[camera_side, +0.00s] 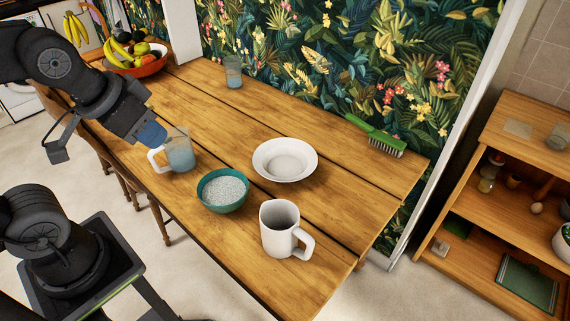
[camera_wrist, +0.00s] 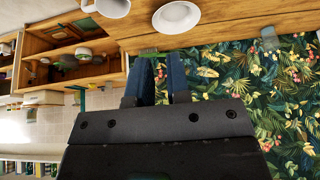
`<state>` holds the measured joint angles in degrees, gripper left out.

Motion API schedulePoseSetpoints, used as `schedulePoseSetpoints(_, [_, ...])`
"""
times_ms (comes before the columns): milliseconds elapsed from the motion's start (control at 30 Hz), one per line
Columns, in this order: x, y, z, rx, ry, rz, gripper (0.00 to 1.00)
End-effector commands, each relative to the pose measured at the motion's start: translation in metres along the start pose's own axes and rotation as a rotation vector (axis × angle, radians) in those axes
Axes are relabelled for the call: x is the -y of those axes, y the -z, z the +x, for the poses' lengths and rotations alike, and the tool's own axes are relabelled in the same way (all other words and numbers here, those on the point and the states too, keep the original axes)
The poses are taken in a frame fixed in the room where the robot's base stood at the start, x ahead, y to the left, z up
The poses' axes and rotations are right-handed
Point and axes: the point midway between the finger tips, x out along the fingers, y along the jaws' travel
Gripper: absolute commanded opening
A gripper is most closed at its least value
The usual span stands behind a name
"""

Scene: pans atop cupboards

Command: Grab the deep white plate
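The deep white plate (camera_side: 285,161) sits upright and empty on the wooden table, right of the teal bowl. It also shows at the top of the wrist view (camera_wrist: 177,17). My gripper (camera_side: 151,135) is at the left, above the table and near the glass pitcher, well apart from the plate. In the wrist view, its two blue fingers (camera_wrist: 163,77) stand apart with nothing between them.
A teal bowl of pale grains (camera_side: 222,191) and a white mug (camera_side: 282,230) stand near the plate. A pitcher with a white handle (camera_side: 178,152) is close to my gripper. A green brush (camera_side: 375,136), a glass (camera_side: 233,72) and a fruit bowl (camera_side: 137,62) lie farther back.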

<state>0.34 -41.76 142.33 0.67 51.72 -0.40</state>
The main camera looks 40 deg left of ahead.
Motion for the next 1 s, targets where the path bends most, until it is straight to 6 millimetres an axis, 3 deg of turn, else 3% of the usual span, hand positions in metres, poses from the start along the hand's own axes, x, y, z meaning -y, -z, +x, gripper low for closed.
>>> schedulePoseSetpoints(233, [-0.002, 0.046, 0.021, 0.109, 0.072, 0.077, 0.17])
schedulePoseSetpoints(467, [-0.014, 0.101, 0.07, 0.208, 0.184, 0.181, 0.17])
schedulePoseSetpoints(733, [-0.043, 0.147, 0.156, 0.285, 0.33, 0.315, 0.17])
schedulePoseSetpoints(1000, [-0.084, 0.161, 0.262, 0.311, 0.483, 0.462, 0.17])
